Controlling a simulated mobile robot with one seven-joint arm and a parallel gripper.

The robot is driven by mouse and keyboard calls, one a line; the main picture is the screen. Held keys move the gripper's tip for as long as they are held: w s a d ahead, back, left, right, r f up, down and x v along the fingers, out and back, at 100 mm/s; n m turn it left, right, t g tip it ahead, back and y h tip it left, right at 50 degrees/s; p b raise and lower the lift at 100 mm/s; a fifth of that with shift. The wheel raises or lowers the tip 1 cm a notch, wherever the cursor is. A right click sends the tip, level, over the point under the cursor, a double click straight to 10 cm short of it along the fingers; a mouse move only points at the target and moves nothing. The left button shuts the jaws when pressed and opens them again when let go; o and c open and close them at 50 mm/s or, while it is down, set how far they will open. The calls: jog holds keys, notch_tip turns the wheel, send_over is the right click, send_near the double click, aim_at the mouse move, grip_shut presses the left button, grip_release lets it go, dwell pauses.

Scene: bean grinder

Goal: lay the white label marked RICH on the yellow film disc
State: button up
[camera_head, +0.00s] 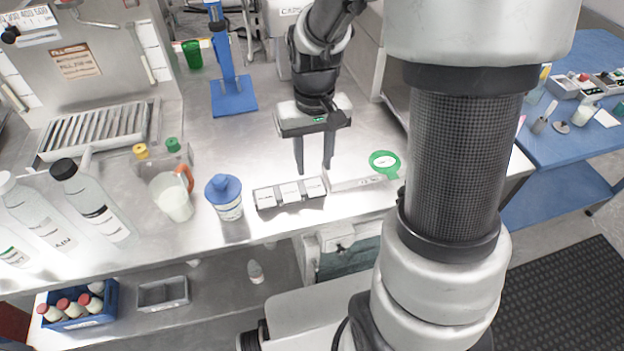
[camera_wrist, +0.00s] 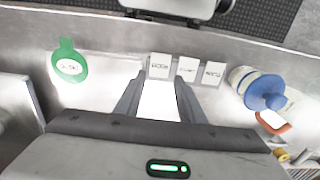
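My gripper (camera_head: 314,171) points down over the steel bench, behind the row of cards. Its two fingers are apart, and I see nothing held in the head view. In the wrist view a bright white patch shows between the fingers (camera_wrist: 160,104); I cannot tell what it is. Three white printed cards (camera_head: 290,192) stand in a row at the bench's front; they also show in the wrist view (camera_wrist: 187,69). Their print is too small to tell which reads RICH. A green handled disc (camera_head: 384,164) bears a white oval label. I see no yellow film disc.
A blue-lidded jar (camera_head: 225,197) stands left of the cards, beside a pitcher with an orange handle (camera_head: 173,195). Clear bottles (camera_head: 95,207) stand farther left. A blue stand (camera_head: 232,95) is behind. A blue table (camera_head: 569,150) is at the right.

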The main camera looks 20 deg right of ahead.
aim_at(314, 185)
jog(key=shift+f+b, duration=0.55)
jog(key=shift+f, duration=2.2)
jog(key=shift+f, duration=0.1)
grip_shut()
